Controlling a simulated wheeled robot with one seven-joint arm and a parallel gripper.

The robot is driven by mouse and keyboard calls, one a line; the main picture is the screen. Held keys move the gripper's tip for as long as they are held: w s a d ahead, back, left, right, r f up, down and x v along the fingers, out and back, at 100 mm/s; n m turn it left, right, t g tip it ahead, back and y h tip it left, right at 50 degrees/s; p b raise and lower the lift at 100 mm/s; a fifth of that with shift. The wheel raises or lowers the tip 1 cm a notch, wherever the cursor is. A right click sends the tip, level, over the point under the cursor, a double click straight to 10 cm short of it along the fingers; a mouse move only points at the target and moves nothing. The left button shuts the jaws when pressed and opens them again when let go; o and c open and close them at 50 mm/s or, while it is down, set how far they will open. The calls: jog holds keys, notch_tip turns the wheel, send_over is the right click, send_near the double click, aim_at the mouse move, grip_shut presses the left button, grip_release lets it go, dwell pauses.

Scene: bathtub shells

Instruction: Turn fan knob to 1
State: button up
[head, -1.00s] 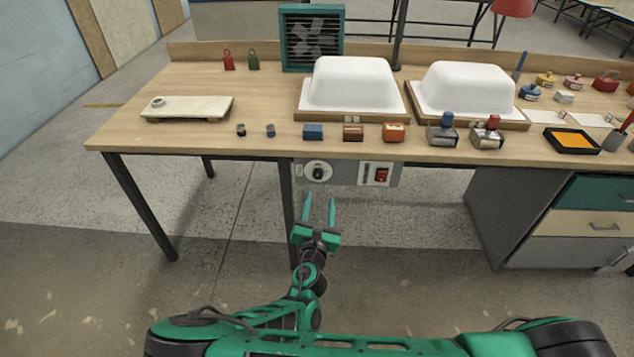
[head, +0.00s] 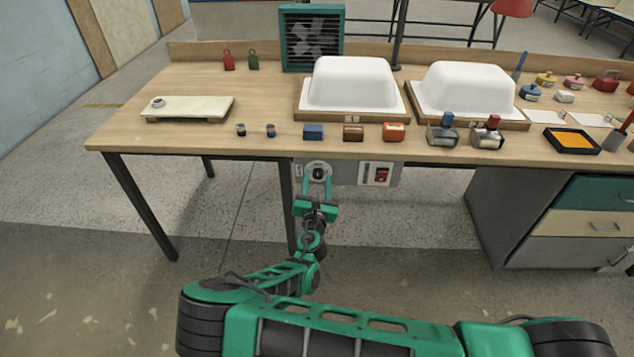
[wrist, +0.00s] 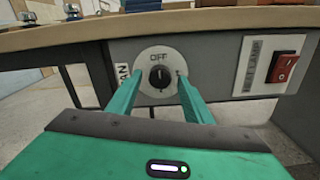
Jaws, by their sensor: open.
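The fan knob (wrist: 159,76) is a black dial on a round white plate under the table's front edge. In the wrist view "OFF" is printed above it and the word "FAN", partly hidden by a finger, is at its left. Its white mark points up toward "OFF". In the head view the knob (head: 318,173) sits just beyond my fingertips. My gripper (wrist: 155,84) is open, with one green finger on each side of the knob; I cannot tell whether they touch it. The fan (head: 312,38) stands at the back of the table.
A red rocker switch (wrist: 284,68) labelled as a lamp switch is to the right on the same grey panel (head: 345,172). The tabletop edge (wrist: 210,18) overhangs the panel just above my gripper. Two white tub shapes (head: 350,83) and small blocks stand on the table.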

jog(key=c, duration=1.1)
jog(key=shift+o, duration=0.2)
jog(key=shift+m, duration=0.3)
jog(key=m, duration=0.3)
jog(key=shift+w+m, duration=0.1)
jog(key=shift+m, duration=0.2)
jog(key=m, duration=0.4)
jog(key=shift+m, duration=0.3)
jog(key=m, duration=0.4)
jog(key=shift+m, duration=0.3)
jog(key=m, duration=0.4)
jog(key=shift+d, duration=0.1)
jog(key=shift+f+m, duration=0.1)
jog(key=shift+m, duration=0.2)
